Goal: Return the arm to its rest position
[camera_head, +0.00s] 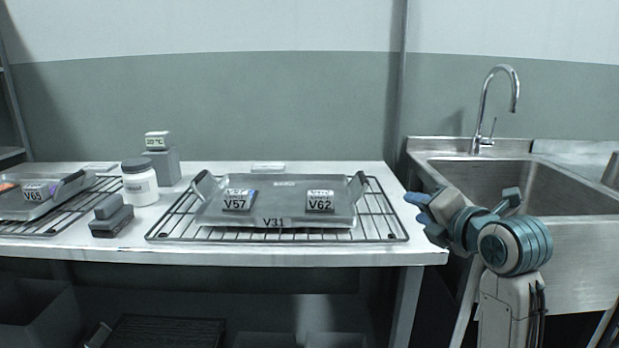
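My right arm stands at the right, in front of the sink. Its gripper (421,212) points left, just off the right end of the white table, with its blue-grey fingertips seen at a slant. I see nothing held in it, but I cannot tell whether the fingers are apart or together. My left arm and gripper are out of view. A grey metal tray marked V31 (273,222) lies on a wire rack (393,231) on the table (300,256). Two labelled pieces, V57 (239,200) and V62 (320,201), lie in it.
A steel sink (585,203) with a tall faucet (487,100) is behind my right arm. At the table's left are a tray with piece V65 (38,191), a white jar (140,186), a grey block (110,221) and a temperature display (157,141). Dark bins sit below.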

